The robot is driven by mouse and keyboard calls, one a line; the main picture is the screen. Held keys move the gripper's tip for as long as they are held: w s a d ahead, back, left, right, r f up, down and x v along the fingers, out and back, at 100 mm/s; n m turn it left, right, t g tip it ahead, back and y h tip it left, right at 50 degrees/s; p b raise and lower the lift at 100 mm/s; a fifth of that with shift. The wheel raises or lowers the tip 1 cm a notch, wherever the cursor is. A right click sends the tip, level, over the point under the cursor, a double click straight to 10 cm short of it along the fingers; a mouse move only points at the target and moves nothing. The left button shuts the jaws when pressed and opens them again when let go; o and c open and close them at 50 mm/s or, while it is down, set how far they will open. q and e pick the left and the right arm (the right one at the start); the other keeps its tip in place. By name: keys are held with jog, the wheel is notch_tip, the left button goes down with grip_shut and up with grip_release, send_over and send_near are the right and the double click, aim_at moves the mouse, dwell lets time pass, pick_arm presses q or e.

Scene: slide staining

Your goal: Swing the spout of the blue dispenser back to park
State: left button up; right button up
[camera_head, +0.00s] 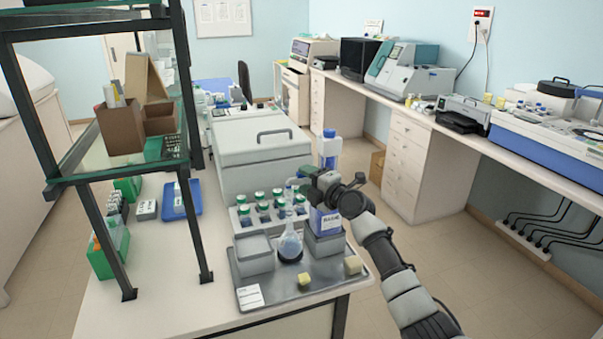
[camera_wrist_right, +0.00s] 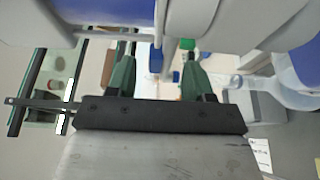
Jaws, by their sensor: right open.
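The blue dispenser has a blue cap (camera_head: 329,133) and a blue-labelled bottle (camera_head: 324,222), and it stands at the back right of the metal tray. My right gripper (camera_head: 304,183) is in front of its upper part and hides much of the head. In the wrist view my right gripper (camera_wrist_right: 158,72) is open, its two green-padded fingers apart. A thin pale tube, seemingly the spout (camera_wrist_right: 110,33), runs across near the fingertips; I cannot tell whether they touch it. My left gripper is not in view.
The metal tray (camera_head: 311,293) also holds grey boxes (camera_head: 254,254), yellowish blocks (camera_head: 353,265) and a white label card. Green-capped bottles (camera_head: 259,205) stand behind it. A shelf frame (camera_head: 117,265) stands at the left. Bare bench lies left of the tray.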

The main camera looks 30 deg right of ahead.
jog(key=shift+w+a, duration=0.15)
jog(key=shift+w, duration=0.9)
jog(key=shift+c, duration=0.2)
grip_shut()
